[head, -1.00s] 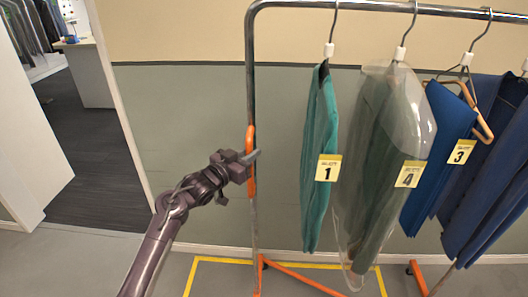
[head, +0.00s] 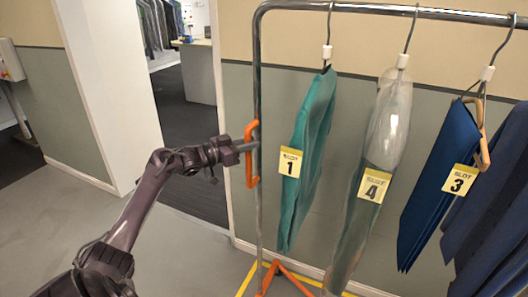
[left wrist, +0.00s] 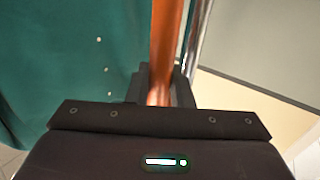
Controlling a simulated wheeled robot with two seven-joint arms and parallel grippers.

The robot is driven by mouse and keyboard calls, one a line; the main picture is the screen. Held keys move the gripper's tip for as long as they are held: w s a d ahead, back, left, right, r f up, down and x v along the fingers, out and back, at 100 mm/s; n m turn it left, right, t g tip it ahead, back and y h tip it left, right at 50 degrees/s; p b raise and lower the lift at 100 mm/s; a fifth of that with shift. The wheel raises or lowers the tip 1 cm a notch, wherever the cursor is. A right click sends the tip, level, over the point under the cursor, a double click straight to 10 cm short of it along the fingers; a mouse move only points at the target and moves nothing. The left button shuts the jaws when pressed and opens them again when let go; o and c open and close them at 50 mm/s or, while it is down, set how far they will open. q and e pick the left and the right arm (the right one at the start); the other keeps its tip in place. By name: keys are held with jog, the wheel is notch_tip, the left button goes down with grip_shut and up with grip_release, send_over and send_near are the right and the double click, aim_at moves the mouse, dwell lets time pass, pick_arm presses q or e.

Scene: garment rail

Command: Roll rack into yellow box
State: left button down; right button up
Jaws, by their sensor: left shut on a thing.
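The garment rack (head: 400,11) is a chrome rail frame with an orange base (head: 283,275) and an orange handle (head: 251,155) on its left post. My left gripper (head: 249,147) is shut on the orange handle, which runs between its fingers in the left wrist view (left wrist: 163,55). Yellow floor tape of the box (head: 247,280) shows at the foot of the rack; most of the outline is out of view or hidden. My right gripper is not in view.
A teal garment (head: 307,160) tagged 1, a bagged garment (head: 385,130) tagged 4 and a blue garment (head: 440,170) tagged 3 hang from the rail. A wall stands close behind. A doorway (head: 190,120) opens at the left, with clear grey floor (head: 190,255) before it.

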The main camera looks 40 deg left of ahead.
pick_arm(q)
jog(key=shift+s+a, duration=0.15)
jog(key=shift+a, duration=0.3)
jog(key=c, duration=1.4)
grip_release()
jog(key=shift+o, duration=0.3)
jog(key=b+v, duration=0.2)
jog(key=v, duration=0.5)
jog(key=shift+s, duration=0.35)
jog(key=shift+a, duration=0.1)
